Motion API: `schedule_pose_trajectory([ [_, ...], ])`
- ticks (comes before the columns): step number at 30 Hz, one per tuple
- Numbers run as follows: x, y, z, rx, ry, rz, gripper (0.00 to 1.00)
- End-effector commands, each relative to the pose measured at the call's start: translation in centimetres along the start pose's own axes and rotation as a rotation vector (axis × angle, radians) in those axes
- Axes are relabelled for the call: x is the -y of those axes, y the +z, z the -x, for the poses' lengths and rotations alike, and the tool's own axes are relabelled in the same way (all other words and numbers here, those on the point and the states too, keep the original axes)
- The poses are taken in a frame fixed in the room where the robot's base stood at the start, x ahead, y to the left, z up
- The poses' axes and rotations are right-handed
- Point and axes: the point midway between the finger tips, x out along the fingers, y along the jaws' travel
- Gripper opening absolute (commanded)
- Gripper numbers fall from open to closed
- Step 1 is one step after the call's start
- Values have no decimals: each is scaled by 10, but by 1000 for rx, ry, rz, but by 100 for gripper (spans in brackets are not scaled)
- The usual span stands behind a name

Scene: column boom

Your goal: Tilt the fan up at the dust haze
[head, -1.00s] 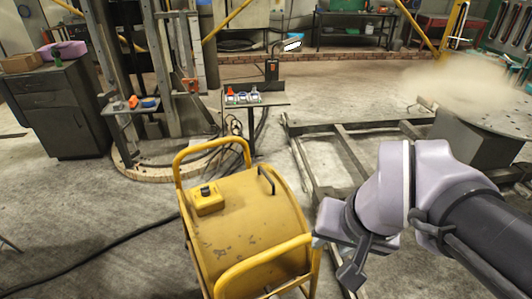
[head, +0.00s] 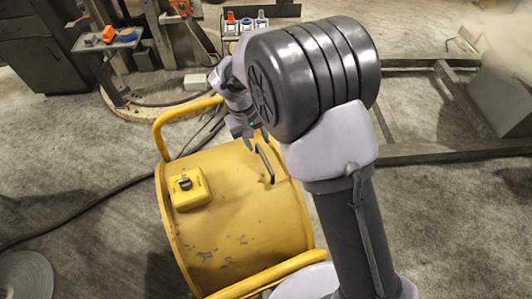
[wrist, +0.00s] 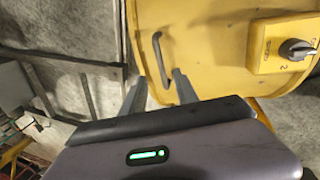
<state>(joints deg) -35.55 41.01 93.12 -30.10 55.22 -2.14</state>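The fan is a yellow drum (head: 235,235) in a tubular yellow frame, low in the middle of the head view. A dark bar handle (head: 264,163) stands on its top, and a yellow control box (head: 188,188) with a dark knob is to the left. In the wrist view the handle (wrist: 160,58) shows just beyond and between my fingertips, with the control box (wrist: 284,45) at the right. My gripper (head: 250,141) is open and empty, close by the handle's far end. Contact cannot be told. Pale dust haze (head: 508,35) hangs at the upper right.
A small stand with bottles (head: 246,24) is behind the fan. A tray of tools (head: 108,40) is at the upper left. Metal floor rails (head: 440,150) and a grey block (head: 503,95) lie to the right. A dark cable (head: 60,215) crosses the floor at left.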

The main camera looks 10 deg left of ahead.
Motion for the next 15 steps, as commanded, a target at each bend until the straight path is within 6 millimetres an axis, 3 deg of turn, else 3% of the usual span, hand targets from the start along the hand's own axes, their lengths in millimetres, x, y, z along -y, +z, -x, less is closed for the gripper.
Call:
schedule_pose_trajectory([
  [1, 1, 1, -22, 5, 0, -1, 36],
  [6, 1, 1, -72, 4, -1, -3, 36],
  [12, 1, 1, -113, 2, -1, -2, 36],
  [15, 0, 0, -121, 0, -1, -2, 36],
])
